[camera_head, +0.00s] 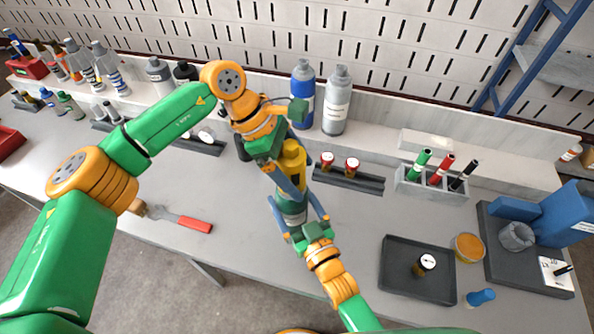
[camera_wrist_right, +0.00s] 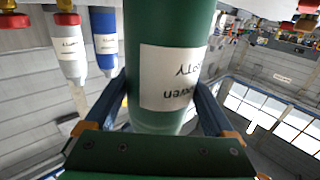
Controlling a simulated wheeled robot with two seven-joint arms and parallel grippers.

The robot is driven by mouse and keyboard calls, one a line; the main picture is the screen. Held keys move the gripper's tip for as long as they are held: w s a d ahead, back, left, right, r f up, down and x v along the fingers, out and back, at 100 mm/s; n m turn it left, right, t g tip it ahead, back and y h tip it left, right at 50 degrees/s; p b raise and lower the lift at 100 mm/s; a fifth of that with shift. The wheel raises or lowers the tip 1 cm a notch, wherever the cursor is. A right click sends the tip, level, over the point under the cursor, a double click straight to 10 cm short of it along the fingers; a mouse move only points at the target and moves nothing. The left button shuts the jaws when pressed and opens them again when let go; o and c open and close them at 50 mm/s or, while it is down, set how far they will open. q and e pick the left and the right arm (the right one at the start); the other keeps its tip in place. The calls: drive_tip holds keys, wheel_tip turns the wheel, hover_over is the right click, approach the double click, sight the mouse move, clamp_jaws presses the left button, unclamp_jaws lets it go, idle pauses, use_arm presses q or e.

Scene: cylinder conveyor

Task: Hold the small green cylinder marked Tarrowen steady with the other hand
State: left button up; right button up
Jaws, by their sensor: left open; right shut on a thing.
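The small green cylinder (camera_head: 291,215) is upright above the bench, with a white label band. In the right wrist view the green cylinder (camera_wrist_right: 168,30) fills the middle, and its label shows part of the name, upside down. My right gripper (camera_head: 297,212) is shut on its body, with a blue finger on each side. My left gripper (camera_head: 291,172) is open just above, at the cylinder's upper end. A yellow part (camera_head: 293,154) shows beside its fingers. Whether the left fingers touch anything is hidden.
Blue (camera_head: 302,95) and grey (camera_head: 336,101) bottles stand behind. A dark rack (camera_head: 348,180) holds red-capped pieces. A black tray (camera_head: 398,285) lies at front right, near a marker holder (camera_head: 429,190). A red-handled tool (camera_head: 190,223) lies left. The bench between is clear.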

use_arm(q)
drive_tip(key=n+t, duration=0.1)
drive_tip(key=n, duration=0.1)
drive_tip(key=n+t, duration=0.1)
drive_tip(key=n, duration=0.1)
drive_tip(key=shift+w+n, duration=0.2)
drive_tip(key=shift+n, duration=0.1)
drive_tip(key=shift+w+n+t, duration=0.15)
drive_tip(key=shift+n+t, duration=0.45)
drive_tip(key=shift+n, duration=0.2)
drive_tip(key=shift+n+t, duration=0.4)
drive_tip(key=shift+n, duration=0.5)
drive_tip(key=n, duration=0.1)
drive_tip(key=n+t+y, duration=0.1)
drive_tip(key=n, duration=0.2)
drive_tip(key=shift+w+a+t+y, duration=0.15)
drive_tip(key=shift+w+t+y, duration=0.15)
drive_tip(key=shift+t+y, duration=0.1)
